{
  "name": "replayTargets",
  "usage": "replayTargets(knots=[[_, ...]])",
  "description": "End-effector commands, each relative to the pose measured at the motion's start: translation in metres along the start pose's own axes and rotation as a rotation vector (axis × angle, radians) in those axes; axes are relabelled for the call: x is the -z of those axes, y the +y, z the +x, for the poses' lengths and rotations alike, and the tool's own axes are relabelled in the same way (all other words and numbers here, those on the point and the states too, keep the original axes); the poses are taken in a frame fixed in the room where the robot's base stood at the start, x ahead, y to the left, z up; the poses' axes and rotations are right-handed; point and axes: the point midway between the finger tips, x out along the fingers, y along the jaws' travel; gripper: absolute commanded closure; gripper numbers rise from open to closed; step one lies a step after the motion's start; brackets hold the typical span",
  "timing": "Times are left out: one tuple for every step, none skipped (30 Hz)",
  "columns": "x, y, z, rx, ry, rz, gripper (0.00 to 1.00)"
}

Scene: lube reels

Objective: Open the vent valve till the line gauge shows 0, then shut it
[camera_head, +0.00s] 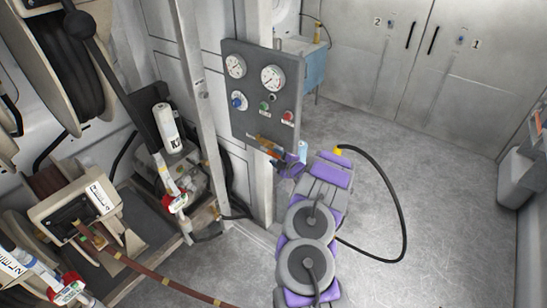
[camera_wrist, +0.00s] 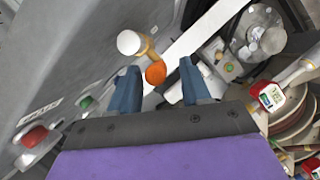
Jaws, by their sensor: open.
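The grey control panel (camera_head: 252,118) on the post carries two round dials, a left gauge (camera_head: 235,66) and a right gauge (camera_head: 272,78); their needles are too small to read. An orange valve handle (camera_head: 265,141) sits at the panel's lower edge, probably the vent valve. In the wrist view its rounded orange end (camera_wrist: 155,73) shows beside a brass fitting (camera_wrist: 149,50). My gripper (camera_head: 289,160) is at the panel's lower right corner. In the wrist view my gripper (camera_wrist: 159,67) is open, the orange end lying between its blue fingers in the picture, nearer the left one. Contact is unclear.
A blue knob (camera_head: 239,101), a green button (camera_head: 264,106) and a red button (camera_head: 288,116) sit on the panel. Hose reels (camera_head: 67,60) and hoses crowd the left. The grey floor (camera_head: 440,160) to the right is open, up to metal cabinet doors (camera_head: 445,50).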

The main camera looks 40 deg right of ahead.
Motion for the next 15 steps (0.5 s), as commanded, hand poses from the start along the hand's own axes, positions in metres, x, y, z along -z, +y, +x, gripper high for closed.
replayTargets(knots=[[-0.001,-0.001,0.007,0.002,0.0,-0.004,0.53],[-0.001,-0.001,0.01,0.001,0.0,-0.005,0.53],[-0.001,0.0,0.014,0.001,0.0,-0.006,0.53],[-0.001,0.0,0.016,0.0,0.0,-0.004,0.53],[-0.001,0.0,0.018,0.0,0.0,-0.003,0.53],[-0.001,0.001,0.021,-0.001,0.0,-0.002,0.53],[-0.001,0.001,0.022,-0.001,0.0,-0.002,0.53],[-0.001,0.001,0.023,-0.002,0.0,-0.001,0.53],[0.0,0.001,0.024,-0.002,0.0,-0.001,0.53],[0.0,0.001,0.025,-0.002,0.0,0.0,0.53],[0.0,0.001,0.025,-0.002,0.0,0.0,0.53],[0.0,0.002,0.026,-0.002,0.0,0.0,0.53],[0.0,0.002,0.026,-0.002,0.0,0.0,0.53],[0.0,0.002,0.026,-0.002,0.0,0.0,0.53],[0.0,0.002,0.026,-0.002,0.0,0.0,0.53]])
